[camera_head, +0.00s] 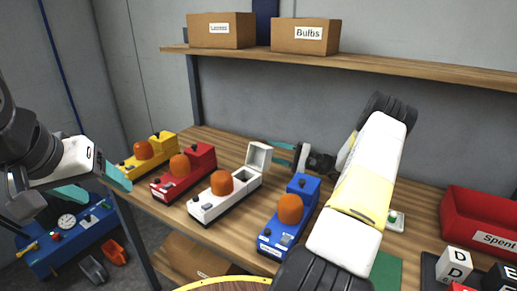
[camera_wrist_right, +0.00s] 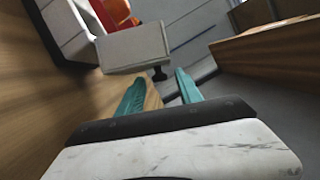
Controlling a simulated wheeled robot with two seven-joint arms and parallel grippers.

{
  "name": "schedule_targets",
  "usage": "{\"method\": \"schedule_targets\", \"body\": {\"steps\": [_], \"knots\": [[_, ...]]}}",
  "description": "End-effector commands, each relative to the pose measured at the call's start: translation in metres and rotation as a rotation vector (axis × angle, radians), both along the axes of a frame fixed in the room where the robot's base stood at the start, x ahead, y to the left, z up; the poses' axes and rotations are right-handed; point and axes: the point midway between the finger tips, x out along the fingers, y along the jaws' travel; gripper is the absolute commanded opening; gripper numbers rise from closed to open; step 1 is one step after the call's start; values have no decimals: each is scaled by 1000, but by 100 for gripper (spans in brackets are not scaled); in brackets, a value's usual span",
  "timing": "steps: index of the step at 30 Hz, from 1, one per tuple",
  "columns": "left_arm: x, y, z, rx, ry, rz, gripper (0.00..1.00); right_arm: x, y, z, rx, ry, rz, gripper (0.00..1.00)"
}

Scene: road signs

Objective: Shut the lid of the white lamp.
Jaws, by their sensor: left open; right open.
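The white lamp (camera_head: 213,204) stands on the wooden table with an orange dome on top. Its lid (camera_head: 259,155) is open, raised at the box's back end. In the right wrist view the lid (camera_wrist_right: 135,48) is a pale grey panel just beyond the fingertips, with a dark knob at its edge. My right gripper (camera_head: 279,157) is open, its teal fingers just right of the lid; in the wrist view (camera_wrist_right: 158,88) nothing is between them. Whether a finger touches the lid cannot be told. My left gripper (camera_head: 102,184) is open and empty, off the table's left edge.
Red (camera_head: 188,174) and yellow (camera_head: 147,156) lamps stand left of the white one, a blue lamp (camera_head: 284,228) to its right. A red bin (camera_head: 482,220) is at right. The shelf (camera_head: 370,66) holds two boxes. My right arm crosses the table's right half.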

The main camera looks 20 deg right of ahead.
Motion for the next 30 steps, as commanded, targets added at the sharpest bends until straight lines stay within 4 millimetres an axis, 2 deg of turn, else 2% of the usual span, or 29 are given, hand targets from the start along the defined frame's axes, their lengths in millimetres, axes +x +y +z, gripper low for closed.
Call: {"method": "schedule_targets", "body": {"steps": [8,14,30], "knots": [[0,0,0,0,0,0,67,1,2,0,0,0,0,40],[0,0,0,0,0,0,67,1,1,0,0,1,0,1],[0,0,0,0,0,0,67,1,1,0,0,1,0,0]]}}
